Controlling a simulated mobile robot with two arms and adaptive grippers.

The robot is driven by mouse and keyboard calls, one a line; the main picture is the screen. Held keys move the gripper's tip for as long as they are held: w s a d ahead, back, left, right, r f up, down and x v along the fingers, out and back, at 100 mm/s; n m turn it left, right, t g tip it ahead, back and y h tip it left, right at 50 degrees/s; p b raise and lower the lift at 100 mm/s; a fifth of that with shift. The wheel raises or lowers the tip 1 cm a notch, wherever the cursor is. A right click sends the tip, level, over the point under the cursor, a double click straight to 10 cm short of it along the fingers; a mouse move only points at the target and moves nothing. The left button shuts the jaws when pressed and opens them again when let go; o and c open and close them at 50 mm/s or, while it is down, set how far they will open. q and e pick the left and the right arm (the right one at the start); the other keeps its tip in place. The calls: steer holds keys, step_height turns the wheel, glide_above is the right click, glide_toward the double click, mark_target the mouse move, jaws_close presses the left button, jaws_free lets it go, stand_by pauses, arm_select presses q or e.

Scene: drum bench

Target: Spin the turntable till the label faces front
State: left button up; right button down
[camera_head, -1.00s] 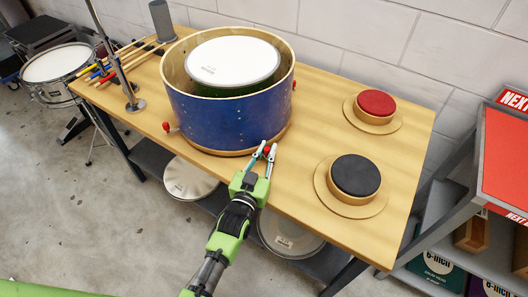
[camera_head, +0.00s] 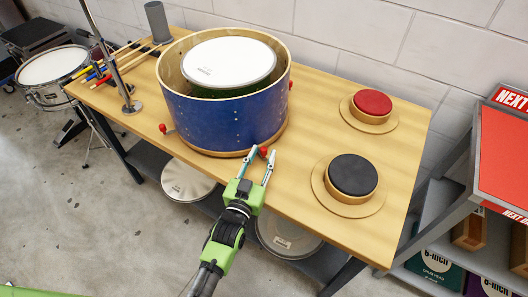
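A large blue drum shell (camera_head: 215,122) stands on a low round wooden turntable (camera_head: 228,153) on the wooden bench. A white-headed smaller drum (camera_head: 229,61) sits inside the shell, with small dark lettering near its front left edge. Red knobs stick out around the base: a left knob (camera_head: 163,128), a front knob (camera_head: 263,151) and one at the right. No clear label shows on the shell's front. My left gripper (camera_head: 265,153) is open at the bench's front edge, its fingers on either side of the front knob; contact cannot be told. My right gripper is not in view.
A black pad (camera_head: 354,174) and a red pad (camera_head: 373,102) on wooden discs stand to the right. A metal stand (camera_head: 131,105), drumsticks (camera_head: 109,66) and a grey cylinder (camera_head: 158,22) are at the left. A red-topped shelf (camera_head: 504,150) stands right of the bench.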

arm_select(q)
steer(key=v, duration=1)
steer(key=shift+s, duration=0.1)
